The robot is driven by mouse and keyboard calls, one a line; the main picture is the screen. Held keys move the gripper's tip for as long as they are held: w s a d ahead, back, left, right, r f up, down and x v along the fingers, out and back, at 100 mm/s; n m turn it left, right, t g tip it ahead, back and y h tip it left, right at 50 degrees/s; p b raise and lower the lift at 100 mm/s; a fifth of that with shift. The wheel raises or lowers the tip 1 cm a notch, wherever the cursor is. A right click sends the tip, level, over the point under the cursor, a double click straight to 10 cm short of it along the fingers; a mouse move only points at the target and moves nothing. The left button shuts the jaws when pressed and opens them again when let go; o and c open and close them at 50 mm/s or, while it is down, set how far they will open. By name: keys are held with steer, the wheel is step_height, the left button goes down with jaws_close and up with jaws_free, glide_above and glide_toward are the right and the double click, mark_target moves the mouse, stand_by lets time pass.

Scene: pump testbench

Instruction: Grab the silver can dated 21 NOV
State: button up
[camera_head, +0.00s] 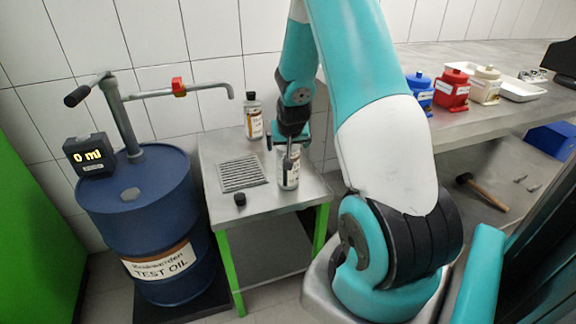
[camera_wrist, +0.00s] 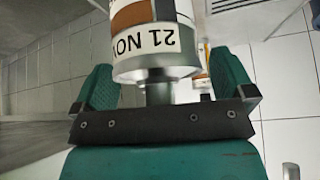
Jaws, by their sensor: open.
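The silver can (camera_head: 288,174) stands on the small metal table in the head view, right of the drain grate.
A second bottle with a dark cap (camera_head: 253,118) stands at the table's back, close to my gripper. A small black cap (camera_head: 240,199) lies at the table's front. A blue oil drum (camera_head: 140,205) with a pump spout is at left. Blue, red and white containers stand on the right bench.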

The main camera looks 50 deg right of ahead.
steer(key=c, duration=1.2)
steer(key=shift+r, duration=0.1)
